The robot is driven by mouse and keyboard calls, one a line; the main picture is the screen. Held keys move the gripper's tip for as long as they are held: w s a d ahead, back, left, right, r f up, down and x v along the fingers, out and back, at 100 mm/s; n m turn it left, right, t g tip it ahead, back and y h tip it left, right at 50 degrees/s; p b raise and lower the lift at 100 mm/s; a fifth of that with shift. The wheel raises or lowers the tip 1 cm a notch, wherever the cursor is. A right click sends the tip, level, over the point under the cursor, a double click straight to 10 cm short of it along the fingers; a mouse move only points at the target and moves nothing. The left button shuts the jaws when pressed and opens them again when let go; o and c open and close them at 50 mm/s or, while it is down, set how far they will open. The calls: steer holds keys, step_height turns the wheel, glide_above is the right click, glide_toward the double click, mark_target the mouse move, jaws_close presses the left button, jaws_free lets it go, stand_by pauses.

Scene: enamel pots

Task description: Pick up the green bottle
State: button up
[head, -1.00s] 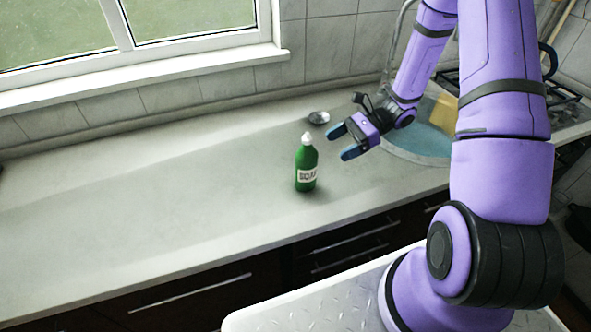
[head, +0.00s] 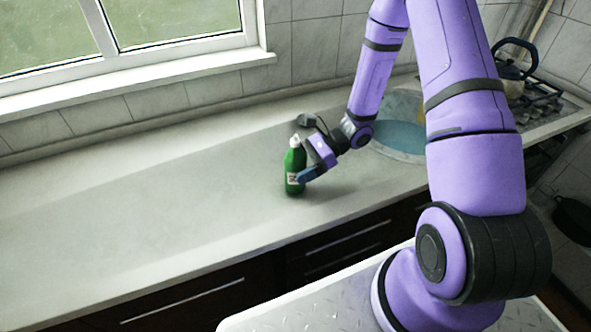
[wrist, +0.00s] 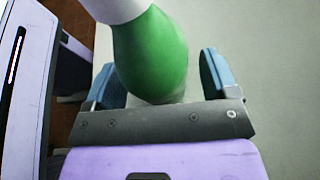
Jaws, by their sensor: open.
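The green bottle (head: 294,166) with a white cap and a white label stands upright on the counter in the head view. My gripper (head: 303,160) is right beside it, and its near finger overlaps the bottle's right side and part of the label. In the wrist view the green bottle (wrist: 152,55) lies between the two blue fingers of my gripper (wrist: 160,80). The fingers are apart, with a gap showing on the bottle's right side. The far finger is mostly hidden in the head view.
A small grey object (head: 305,120) sits on the counter behind the bottle. The counter (head: 130,200) to the left is clear.

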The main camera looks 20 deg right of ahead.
steer(key=shift+c, duration=0.2)
steer(key=c, duration=1.1)
steer(key=shift+r, duration=0.15)
